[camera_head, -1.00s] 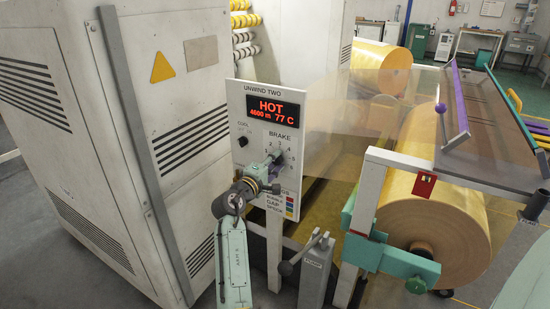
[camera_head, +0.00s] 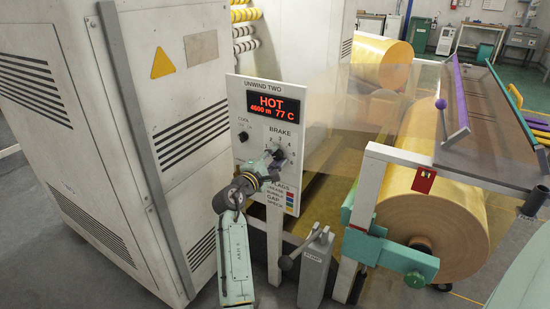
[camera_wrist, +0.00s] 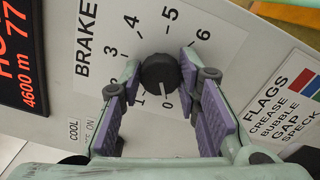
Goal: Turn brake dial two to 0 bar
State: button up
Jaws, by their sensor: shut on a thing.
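The brake dial is a round black knob on the white UNWIND TWO panel (camera_head: 235,100), under the word BRAKE. In the wrist view the black brake dial (camera_wrist: 160,73) sits between the purple pads of my gripper (camera_wrist: 163,82). The jaws are closed on its two sides. Printed numbers 0 to 6 ring it; the 0 (camera_wrist: 168,103) lies just below it in this view. A faint light mark on the knob seems to face near the 0. In the head view my gripper (camera_head: 275,161) reaches the panel and partly covers the dial.
The red display (camera_head: 273,107) reads HOT, 4600 m, 77 C. A smaller black COOL knob (camera_head: 243,136) is left of the dial. A FLAGS label (camera_wrist: 272,112) is beside it. A grey lever stand (camera_head: 314,268) and a large yellow roll (camera_head: 433,220) stand to the right.

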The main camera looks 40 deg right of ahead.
jog(key=shift+s+d+f, duration=0.1)
jog(key=shift+s+f, duration=0.05)
jog(key=shift+f, duration=0.15)
jog(key=o, duration=0.9)
jog(key=shift+o, duration=1.4)
jog(key=shift+s+a+f, duration=0.1)
jog(key=shift+a+f, duration=0.05)
jog(key=shift+a, duration=0.1)
jog(key=v, duration=1.1)
jog(key=shift+a+r, duration=0.35)
jog(key=shift+r, duration=0.05)
